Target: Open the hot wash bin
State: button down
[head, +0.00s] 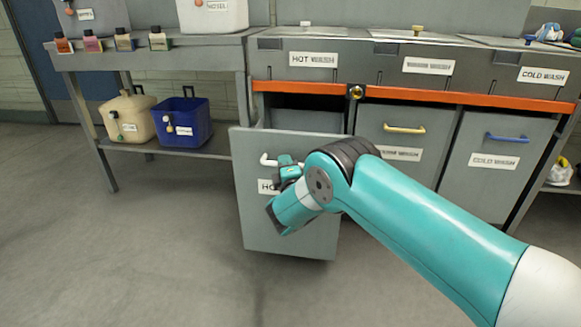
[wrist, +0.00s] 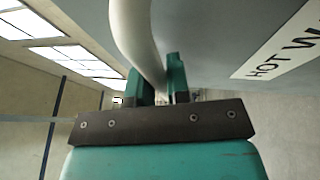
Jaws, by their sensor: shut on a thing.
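The hot wash bin (head: 300,225) is a grey drawer-like bin in the head view, pulled well out from the cabinet, with a dark opening behind its front. Its white handle (head: 266,160) is at the upper part of the front, and the handle also fills the upper middle of the wrist view (wrist: 133,35). My gripper (head: 288,170) is at the handle, its two teal fingers on either side of the white bar in the wrist view (wrist: 160,88). It is shut on the handle. My arm hides part of the bin's label and right side.
The warm wash bin (head: 372,120) with a yellow handle and the cold wash bin (head: 520,180) with a blue handle stand closed to the right. An orange rail (head: 450,97) runs above them. A side table (head: 180,150) at left holds containers. The floor in front is clear.

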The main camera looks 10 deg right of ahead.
jog(key=shift+s+d+f, duration=0.1)
jog(key=shift+s+d, duration=0.15)
jog(key=shift+s, duration=0.15)
jog(key=c, duration=1.1)
grip_release()
jog(key=shift+a, duration=0.25)
